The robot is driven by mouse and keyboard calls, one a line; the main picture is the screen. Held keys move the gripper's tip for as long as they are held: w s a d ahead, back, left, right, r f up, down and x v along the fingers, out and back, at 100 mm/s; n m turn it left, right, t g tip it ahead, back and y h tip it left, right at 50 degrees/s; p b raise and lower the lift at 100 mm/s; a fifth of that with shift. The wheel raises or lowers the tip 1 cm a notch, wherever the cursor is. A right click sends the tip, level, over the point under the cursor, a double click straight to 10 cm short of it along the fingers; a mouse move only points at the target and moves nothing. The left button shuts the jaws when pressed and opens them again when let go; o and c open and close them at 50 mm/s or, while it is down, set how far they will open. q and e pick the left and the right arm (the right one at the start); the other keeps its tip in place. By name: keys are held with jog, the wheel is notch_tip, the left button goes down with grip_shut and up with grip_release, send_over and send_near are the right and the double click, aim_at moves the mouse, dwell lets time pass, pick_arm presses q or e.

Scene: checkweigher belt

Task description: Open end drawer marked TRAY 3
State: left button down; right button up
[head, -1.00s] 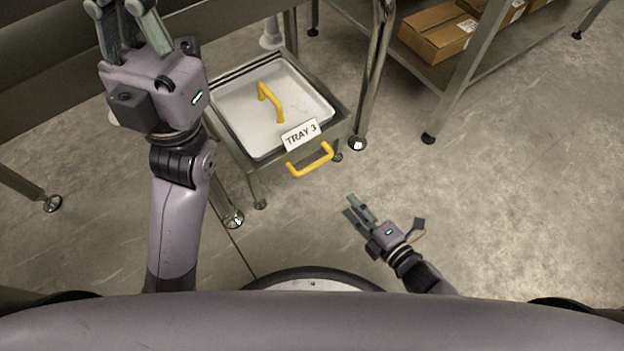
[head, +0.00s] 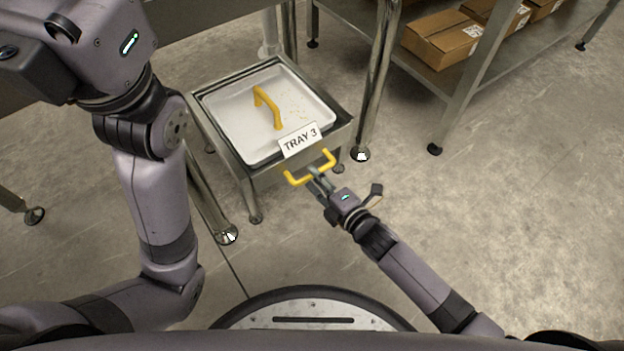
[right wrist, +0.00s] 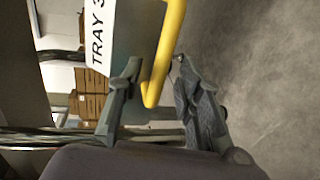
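The drawer front with the white TRAY 3 label (head: 299,140) is on a metal frame (head: 243,175) beside the bench, below a white tray-like top (head: 235,115). The drawer's yellow handle (head: 296,181) sticks out under the label. My right gripper (head: 319,178) is at this handle. In the right wrist view, its two fingers (right wrist: 157,75) stand apart on either side of the handle bar (right wrist: 170,42), with gaps visible. My left gripper's housing shows at the top left; its fingers are out of frame.
A metal bench leg (head: 375,90) rises just right of the drawer. A shelf with cardboard boxes (head: 440,35) stands at the upper right. The floor at the right is clear.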

jog(key=shift+b+x, duration=0.35)
jog(key=shift+x, duration=0.85)
jog(key=shift+c, duration=0.5)
grip_shut()
